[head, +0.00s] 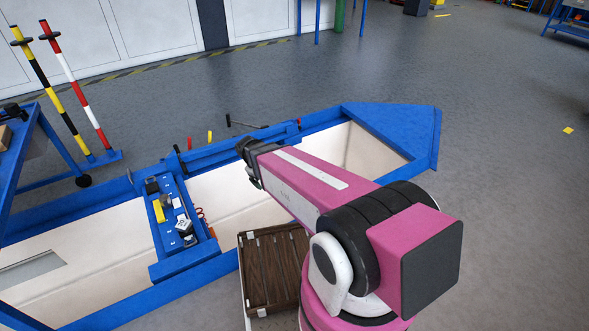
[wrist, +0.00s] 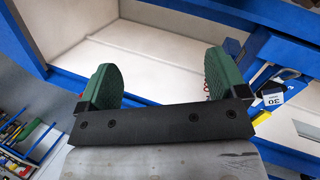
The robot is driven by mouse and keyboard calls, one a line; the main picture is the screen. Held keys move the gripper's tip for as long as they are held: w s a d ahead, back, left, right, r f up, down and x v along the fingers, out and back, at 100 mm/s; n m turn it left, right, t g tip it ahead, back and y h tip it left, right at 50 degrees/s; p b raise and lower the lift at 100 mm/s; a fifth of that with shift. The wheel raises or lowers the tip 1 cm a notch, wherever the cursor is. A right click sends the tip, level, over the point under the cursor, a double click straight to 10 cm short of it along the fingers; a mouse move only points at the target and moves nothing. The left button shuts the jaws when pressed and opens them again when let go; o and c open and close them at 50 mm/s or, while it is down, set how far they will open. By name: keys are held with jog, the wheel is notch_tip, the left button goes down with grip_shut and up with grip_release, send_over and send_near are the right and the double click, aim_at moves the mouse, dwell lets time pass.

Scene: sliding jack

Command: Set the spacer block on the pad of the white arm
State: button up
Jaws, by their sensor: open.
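My gripper (wrist: 160,80) is open and empty in the wrist view, its two green pads wide apart. In the head view my gripper (head: 252,176) is small and partly hidden at the far end of my pink arm, above the pit. A small white block marked 30 (head: 184,227) sits on the blue sliding jack (head: 174,243); it also shows in the wrist view (wrist: 271,97), right of my gripper and apart from it. It may be the spacer block. I cannot clearly make out the white arm or its pad.
The blue-framed pit (head: 225,262) has pale walls. A yellow piece (head: 159,211) and dark parts lie on the jack. A brown wooden crate (head: 270,268) stands at the pit's near side. Striped posts (head: 75,85) and a blue bench (head: 30,130) are at left.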

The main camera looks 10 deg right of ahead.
jog(key=s+d+r+m+y, duration=0.3)
jog(key=s+d+r+m, duration=0.3)
jog(key=d, duration=0.4)
notch_tip(320, 180, up, 2)
jog(key=shift+s+d+r+m+y, duration=0.25)
jog(key=shift+s+d+m+y, duration=0.15)
jog(key=shift+m, duration=0.2)
